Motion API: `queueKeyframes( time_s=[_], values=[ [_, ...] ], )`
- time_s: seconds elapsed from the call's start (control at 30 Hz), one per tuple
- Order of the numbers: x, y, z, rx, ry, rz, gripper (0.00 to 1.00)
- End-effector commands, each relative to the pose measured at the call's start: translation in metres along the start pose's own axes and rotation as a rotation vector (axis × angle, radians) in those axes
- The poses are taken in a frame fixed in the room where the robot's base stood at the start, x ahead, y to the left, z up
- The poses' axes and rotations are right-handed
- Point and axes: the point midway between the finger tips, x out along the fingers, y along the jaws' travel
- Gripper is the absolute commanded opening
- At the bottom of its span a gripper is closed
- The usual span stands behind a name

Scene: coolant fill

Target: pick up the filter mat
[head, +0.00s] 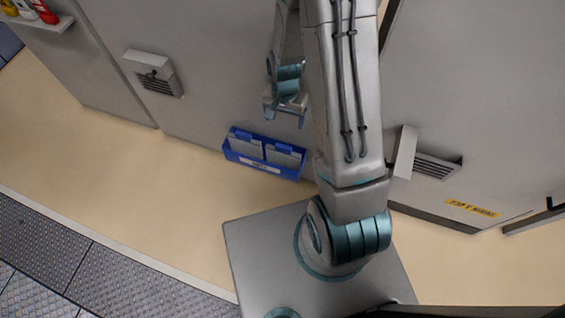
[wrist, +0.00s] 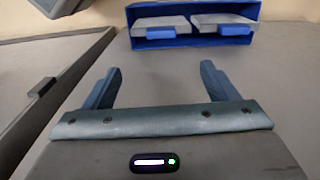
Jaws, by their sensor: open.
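A blue bin (head: 262,171) stands against the grey cabinet wall. It holds two grey flat filter mats with blue tabs, a left mat (head: 246,149) and a right mat (head: 284,157). In the wrist view the bin (wrist: 195,42) is at the top, with a left mat (wrist: 160,22) and a right mat (wrist: 222,20) in it. My gripper (head: 286,115) is above the bin, near its right half. Its fingers (wrist: 160,72) are open and spread, with nothing between them, apart from the bin and mats.
A vent grille with a grey cover (head: 150,58) is on the cabinet at left. Another vent (head: 436,166) with a swung-out cover (head: 405,152) is at right. A shelf (head: 40,22) with bottles is at top left. The beige floor (head: 130,190) is clear.

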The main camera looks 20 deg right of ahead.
Motion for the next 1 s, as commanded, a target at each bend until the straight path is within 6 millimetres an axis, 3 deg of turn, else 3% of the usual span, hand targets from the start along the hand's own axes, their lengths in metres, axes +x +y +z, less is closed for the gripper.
queueKeyframes(
  time_s=[0.03, 0.27, 0.6, 0.87, 1.0],
  values=[
    [0.015, 0.000, 0.000, 0.008, -0.004, 0.003, 0.80],
    [0.042, 0.001, 0.000, 0.026, -0.010, 0.008, 0.80],
    [0.104, 0.001, 0.001, 0.025, -0.009, 0.008, 0.80],
    [0.119, 0.000, 0.000, 0.025, -0.008, 0.006, 0.80],
    [0.136, -0.001, -0.001, 0.023, -0.009, 0.007, 0.80]
  ],
)
